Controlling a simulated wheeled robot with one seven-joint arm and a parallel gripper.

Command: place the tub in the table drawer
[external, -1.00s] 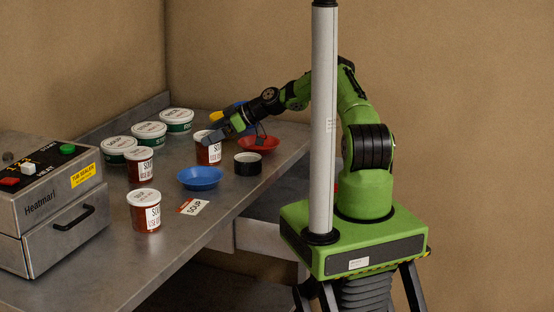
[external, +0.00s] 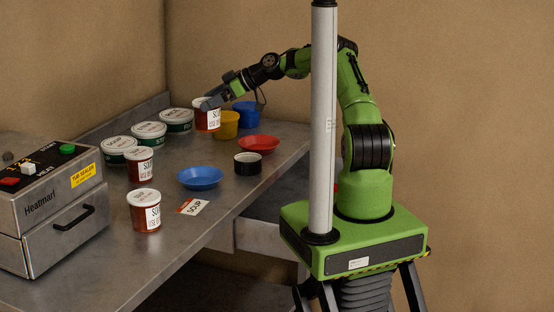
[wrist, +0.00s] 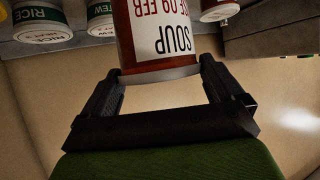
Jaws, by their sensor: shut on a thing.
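My gripper (external: 210,104) is shut on a soup tub (external: 207,119), a red tub with a pale lid and white label. It holds the tub above the far part of the table. In the wrist view the tub (wrist: 160,40) sits between the two fingers of my gripper (wrist: 159,75), its label upside down. What looks like the table drawer (external: 262,237) juts out below the table's right edge, near my base; its inside is mostly hidden. Two more soup tubs (external: 140,167) (external: 145,212) stand on the table.
Several green-and-white tubs (external: 149,133) stand along the back left. Yellow (external: 227,126) and blue (external: 246,113) containers stand beside the held tub. Red (external: 259,143) and blue (external: 200,177) bowls, a black container (external: 248,164) and a SOUP card (external: 192,207) lie nearer. A sealer machine (external: 50,205) fills the left.

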